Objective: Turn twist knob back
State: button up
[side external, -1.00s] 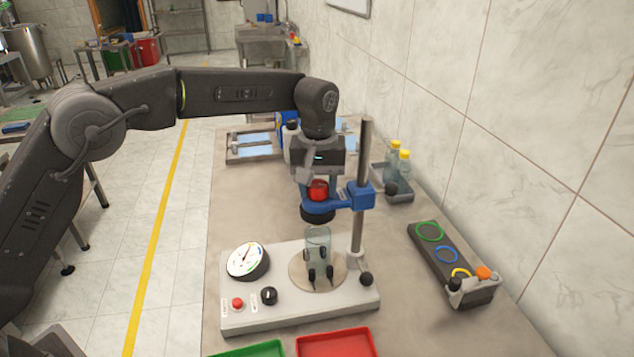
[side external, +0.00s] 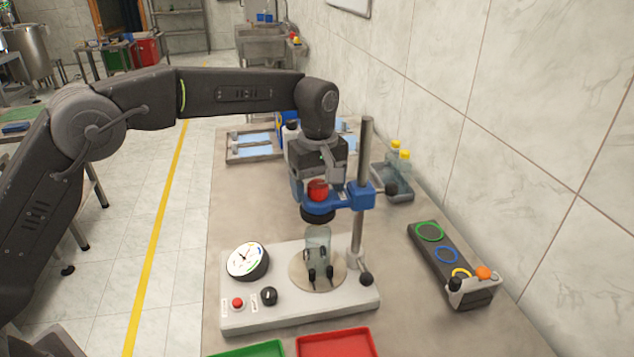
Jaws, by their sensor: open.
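A red knob (side external: 318,190) sits on top of the blue bracket (side external: 348,200) that is clamped to the metal post (side external: 364,150). My gripper (side external: 316,183) points down over the red knob with its fingers around it, open. Whether a finger touches the knob is unclear. A black round part (side external: 318,215) hangs under the bracket, above a clear container (side external: 318,243) held by black posts on the round plate. A white dial gauge (side external: 246,260) stands on the base at the left.
The grey base (side external: 300,312) also carries a small red button (side external: 237,303) and a black knob (side external: 269,296). A red tray (side external: 337,343) and green tray (side external: 248,349) lie in front. Bottles with yellow caps (side external: 404,156) stand behind right. A rack with coloured rings (side external: 447,256) lies at right.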

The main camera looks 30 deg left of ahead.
aim_at(318, 184)
jog(key=shift+r, duration=0.1)
jog(key=shift+r, duration=3.4)
